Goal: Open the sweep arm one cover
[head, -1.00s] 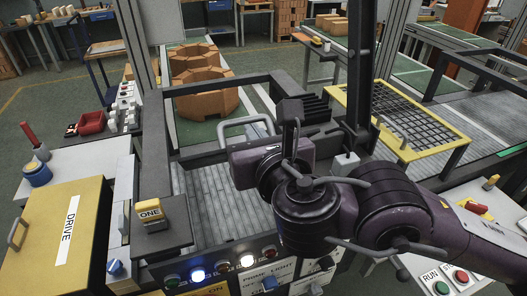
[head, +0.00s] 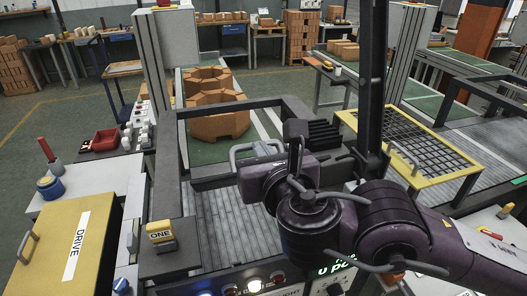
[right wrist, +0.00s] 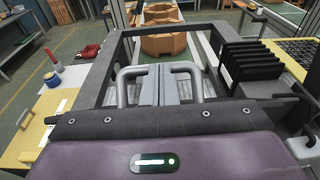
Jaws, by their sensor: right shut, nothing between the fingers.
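A small yellow cover marked ONE (head: 160,232) sits on a dark post at the left front corner of the machine frame in the head view. It looks seated down on its base; its hinge is too small to make out. My right gripper (head: 262,149) is shut and empty above the grey slatted bed, to the right of and beyond the cover, apart from it. In the right wrist view its two pale fingers (right wrist: 159,88) lie side by side with nothing between them. My left gripper is not in view.
A yellow DRIVE box (head: 68,235) stands at the left. A dark rail frame (head: 228,107) surrounds the slatted bed, with octagonal orange blocks (head: 218,122) beyond. A yellow-framed mesh guard (head: 428,150) is at the right. Panel lamps lie along the front.

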